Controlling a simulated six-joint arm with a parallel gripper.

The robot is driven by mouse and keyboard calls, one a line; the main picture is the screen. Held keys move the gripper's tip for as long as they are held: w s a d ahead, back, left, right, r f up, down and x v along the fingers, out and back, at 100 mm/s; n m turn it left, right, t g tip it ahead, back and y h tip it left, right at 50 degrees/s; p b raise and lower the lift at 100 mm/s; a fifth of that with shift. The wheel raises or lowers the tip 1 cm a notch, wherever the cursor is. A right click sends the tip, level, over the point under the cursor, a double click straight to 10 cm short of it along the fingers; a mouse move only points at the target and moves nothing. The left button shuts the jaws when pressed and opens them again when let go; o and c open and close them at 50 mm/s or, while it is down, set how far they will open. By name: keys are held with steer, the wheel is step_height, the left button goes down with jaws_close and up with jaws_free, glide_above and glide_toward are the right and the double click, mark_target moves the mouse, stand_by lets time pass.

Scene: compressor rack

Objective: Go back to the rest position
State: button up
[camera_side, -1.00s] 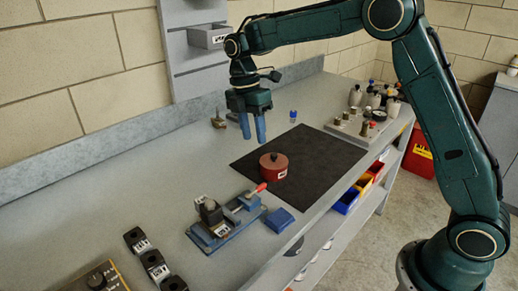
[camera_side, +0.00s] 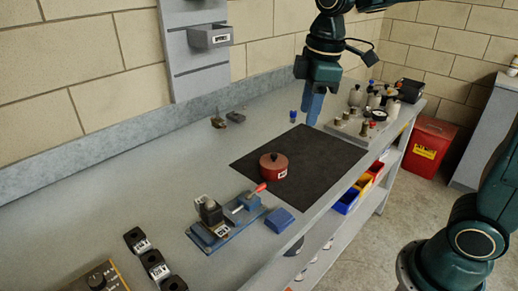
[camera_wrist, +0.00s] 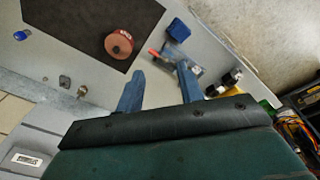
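My gripper (camera_side: 313,108) hangs in the air above the far right part of the bench, near the back edge of the black mat. In the wrist view its two blue fingers (camera_wrist: 160,84) are spread apart with nothing between them, so it is open and empty. In the side view the fingers overlap. A red round pot-like part (camera_side: 273,166) with a white label sits on the black mat (camera_side: 318,165); it also shows in the wrist view (camera_wrist: 119,43), beyond the fingertips.
A blue-based fixture (camera_side: 225,222) with a red-tipped lever and a blue block (camera_side: 280,220) stand in front of the mat. A tray of bottles and fittings (camera_side: 365,120) is at the far right. A grey wall bin (camera_side: 210,38) hangs behind.

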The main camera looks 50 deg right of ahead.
steer(key=s+d+f+m+t, duration=0.1)
steer(key=s+m+t, duration=0.3)
steer(key=s+m, duration=0.5)
steer(key=shift+s+d+f+m, duration=0.35)
steer(key=shift+s+f, duration=0.3)
steer(key=shift+s, duration=3.05)
